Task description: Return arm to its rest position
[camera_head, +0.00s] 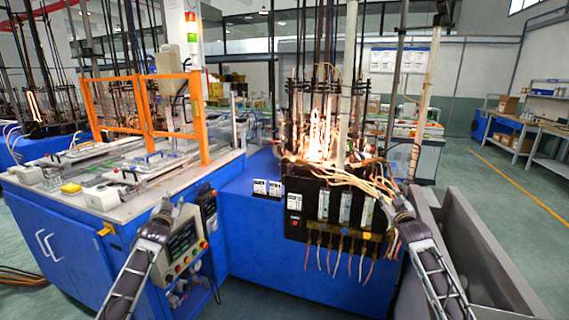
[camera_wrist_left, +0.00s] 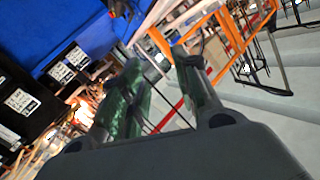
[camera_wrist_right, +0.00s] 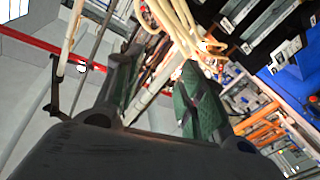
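My left gripper (camera_head: 172,210) is raised in front of the blue cabinet and control panel at the left. In the left wrist view its green-padded fingers (camera_wrist_left: 160,75) stand apart with nothing between them. My right gripper (camera_head: 390,194) is raised at the right front of the sealing machine, near its pale hoses. In the right wrist view its green-padded fingers (camera_wrist_right: 155,75) are spread apart, and I see no held object. The hoses pass behind them; I cannot tell the distance. Both arms reach up from the bottom of the head view.
The sealing machine (camera_head: 294,248) has bright flames (camera_head: 320,135) at its top and hoses on its front. A control panel (camera_head: 184,242) stands beside the left arm. An orange frame (camera_head: 142,136) rises from the left bench. A grey bin (camera_head: 480,245) stands right of the right arm.

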